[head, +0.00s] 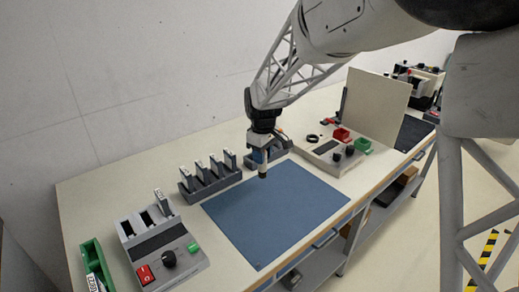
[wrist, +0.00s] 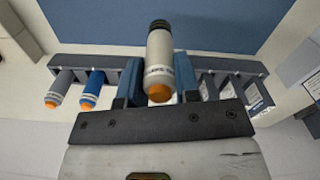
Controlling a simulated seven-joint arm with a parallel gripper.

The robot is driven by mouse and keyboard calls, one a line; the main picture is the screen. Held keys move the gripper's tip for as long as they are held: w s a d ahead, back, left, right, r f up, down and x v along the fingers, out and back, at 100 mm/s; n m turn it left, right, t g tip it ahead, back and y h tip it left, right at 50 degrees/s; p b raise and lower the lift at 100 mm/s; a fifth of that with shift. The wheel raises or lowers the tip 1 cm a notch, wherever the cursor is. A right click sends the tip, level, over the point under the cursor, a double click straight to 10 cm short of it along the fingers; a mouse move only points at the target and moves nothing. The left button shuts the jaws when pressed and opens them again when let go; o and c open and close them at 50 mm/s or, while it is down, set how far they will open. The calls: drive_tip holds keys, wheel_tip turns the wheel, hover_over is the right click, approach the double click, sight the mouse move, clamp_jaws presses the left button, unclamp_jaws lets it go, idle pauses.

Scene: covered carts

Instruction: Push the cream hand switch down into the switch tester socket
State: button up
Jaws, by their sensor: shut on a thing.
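My gripper (wrist: 159,85) is shut on the cream hand switch (wrist: 160,62), a cream cylinder with a black end and an orange end. In the head view my gripper (head: 262,157) is above the back edge of the blue mat, and the switch hangs roughly upright below the jaws. In the wrist view a grey rack (wrist: 222,63) lies behind the jaws. I cannot tell which unit holds the tester socket: a grey unit (head: 190,262) with a red rocker, black knob and slots stands at left, and a pale unit (head: 318,153) with knobs at right.
The blue mat (head: 285,215) is bare. A grey switch (wrist: 60,88) and a blue switch (wrist: 92,88) sit in the rack. A tall cream panel (head: 375,108) rises at right; a green holder (head: 92,258) is at far left.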

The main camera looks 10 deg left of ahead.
drive_tip(key=shift+s+d+r, duration=0.1)
drive_tip(key=shift+s+d, duration=0.15)
drive_tip(key=shift+s, duration=0.45)
drive_tip(key=shift+s+d+r, duration=0.1)
drive_tip(key=shift+s+d, duration=0.1)
drive_tip(key=shift+s, duration=0.45)
drive_tip(key=w+d+r, duration=0.2)
drive_tip(key=w+d, duration=0.4)
drive_tip(key=w, duration=0.4)
drive_tip(key=w+d+r, duration=0.2)
drive_tip(key=w+d, duration=0.4)
drive_tip(key=w, duration=0.4)
drive_tip(key=w+d+r, duration=0.2)
drive_tip(key=w+d, duration=0.3)
drive_tip(key=w, duration=0.5)
drive_tip(key=shift+w+d+r, duration=0.15)
drive_tip(key=shift+d, duration=0.25)
drive_tip(key=shift+f, duration=2.9)
drive_tip(key=shift+f, duration=1.45)
